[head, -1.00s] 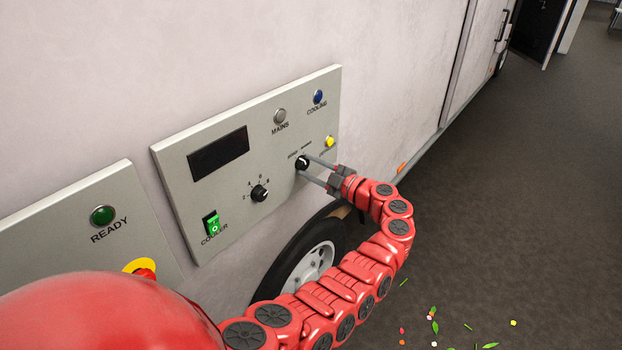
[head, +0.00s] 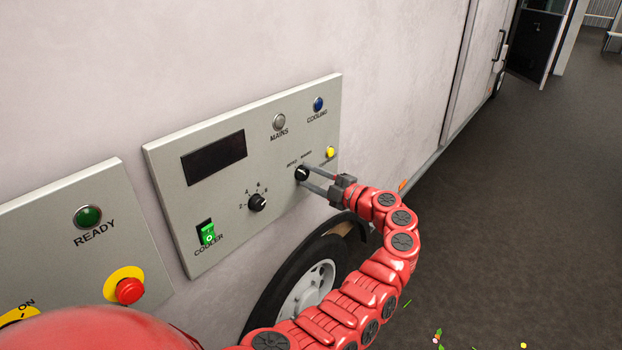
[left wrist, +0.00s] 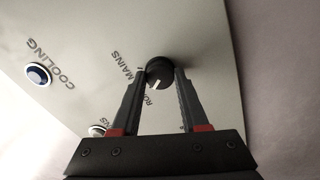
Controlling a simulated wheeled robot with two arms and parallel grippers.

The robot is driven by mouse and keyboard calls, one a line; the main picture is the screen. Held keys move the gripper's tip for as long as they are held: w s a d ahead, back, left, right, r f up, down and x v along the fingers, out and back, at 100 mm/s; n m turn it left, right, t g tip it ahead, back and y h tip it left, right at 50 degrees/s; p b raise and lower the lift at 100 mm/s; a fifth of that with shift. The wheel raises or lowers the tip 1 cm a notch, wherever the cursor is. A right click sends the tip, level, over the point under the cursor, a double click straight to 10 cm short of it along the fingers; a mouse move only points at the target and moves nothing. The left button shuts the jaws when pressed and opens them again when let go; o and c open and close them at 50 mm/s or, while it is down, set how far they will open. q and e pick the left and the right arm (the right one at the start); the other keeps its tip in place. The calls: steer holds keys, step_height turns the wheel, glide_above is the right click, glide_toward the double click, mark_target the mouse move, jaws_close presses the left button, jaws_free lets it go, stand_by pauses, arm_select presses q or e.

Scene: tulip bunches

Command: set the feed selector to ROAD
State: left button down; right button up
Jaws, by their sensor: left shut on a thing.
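The feed selector (head: 302,173) is a small black round knob on the grey control panel (head: 185,240), below the lamps. My left gripper (head: 303,174) reaches it from the right, its two long grey fingers on either side of the knob and shut on it. In the left wrist view the knob (left wrist: 160,72) sits between the fingertips. Its white pointer line points down and slightly left there, towards a label beginning "RO". That label is partly hidden by a finger; a MAINS label is further up and left. My right gripper is not in view.
The panel also has a dark display (head: 214,158), a second black knob (head: 257,202), a green COOLER switch (head: 207,233), and MAINS (head: 279,122) and COOLING (head: 318,104) lamps. A red stop button (head: 130,290) is on the lower-left panel. A wheel (head: 308,287) is below. Floor at right is open.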

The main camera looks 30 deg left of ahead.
arm_select(q)
steer(key=shift+f, duration=0.1)
steer(key=shift+c, duration=2.1)
jaws_free()
steer(key=s+d+b, duration=0.1)
steer(key=d+b, duration=0.2)
steer(key=d, duration=1.4)
steer(key=shift+s+d+b, duration=0.2)
steer(key=shift+b, duration=0.2)
